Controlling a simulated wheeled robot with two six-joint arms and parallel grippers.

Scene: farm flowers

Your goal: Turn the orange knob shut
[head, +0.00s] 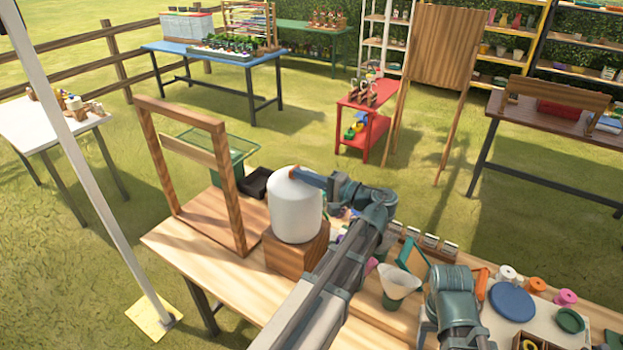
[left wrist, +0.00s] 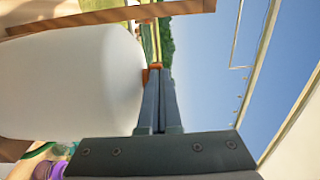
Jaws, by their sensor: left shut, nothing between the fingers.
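A white rounded tank (head: 296,208) stands on a wooden block (head: 290,258) on the wooden table. The orange knob (head: 293,172) is a small piece at the tank's top, mostly hidden behind my left gripper (head: 308,178). In the left wrist view the tank (left wrist: 75,80) fills the left side, and the knob (left wrist: 152,67) shows as a small orange patch at the fingertips. My left gripper is shut and empty, its tips at or against the knob; I cannot tell whether they touch. My right arm is at the lower right, but its gripper does not show.
A wooden frame (head: 237,190) stands left of the tank, with a black tray (head: 256,183) behind. A pale funnel (head: 398,284), a blue disc (head: 512,302) and several spools crowd the table's right. A purple item (left wrist: 46,170) lies below the tank.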

